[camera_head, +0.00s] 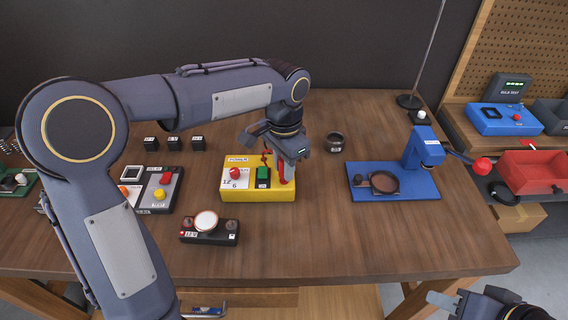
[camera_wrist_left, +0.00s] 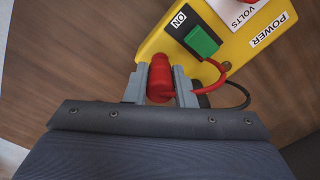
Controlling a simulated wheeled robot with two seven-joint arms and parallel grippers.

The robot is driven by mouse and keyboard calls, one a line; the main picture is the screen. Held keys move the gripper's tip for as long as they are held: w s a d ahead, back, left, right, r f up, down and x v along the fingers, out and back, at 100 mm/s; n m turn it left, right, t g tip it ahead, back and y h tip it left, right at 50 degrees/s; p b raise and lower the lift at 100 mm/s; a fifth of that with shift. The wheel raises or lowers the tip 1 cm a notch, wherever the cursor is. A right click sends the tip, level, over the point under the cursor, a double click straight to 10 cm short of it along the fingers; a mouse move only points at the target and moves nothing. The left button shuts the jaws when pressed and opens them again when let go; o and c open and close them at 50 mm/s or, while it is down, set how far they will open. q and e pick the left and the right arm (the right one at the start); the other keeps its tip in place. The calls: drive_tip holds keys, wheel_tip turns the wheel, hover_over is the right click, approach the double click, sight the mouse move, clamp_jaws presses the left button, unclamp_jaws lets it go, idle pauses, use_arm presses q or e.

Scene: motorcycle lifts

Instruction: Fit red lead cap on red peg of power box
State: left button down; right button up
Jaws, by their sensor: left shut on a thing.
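The yellow power box (camera_head: 232,190) stands on the wooden table and carries a green ON switch (camera_head: 263,174). It also shows in the left wrist view (camera_wrist_left: 158,44). My left gripper (camera_head: 286,166) is over the box's right end, shut on the red lead cap (camera_wrist_left: 160,78), with one finger on each side. A red lead (camera_wrist_left: 212,86) curves from the cap toward the box. The red peg cannot be made out; whether the cap is around it or only above it is unclear. My right gripper (camera_head: 456,302) is low at the right edge, partly out of frame, its jaws unclear.
A blue stand (camera_head: 420,183) is to the right and a small dark ring (camera_head: 334,142) behind. The table's front right is clear.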

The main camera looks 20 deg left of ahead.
idle(0.3)
use_arm(q)
drive_tip(key=shift+f+b, duration=0.45)
drive_tip(key=shift+f, duration=0.45)
idle(0.3)
drive_tip(key=c, duration=0.7)
unclamp_jaws()
drive_tip(key=shift+c, duration=0.2)
drive_tip(key=shift+r, duration=0.1)
wheel_tip(320, 180, up, 8)
drive_tip(key=p, duration=0.7)
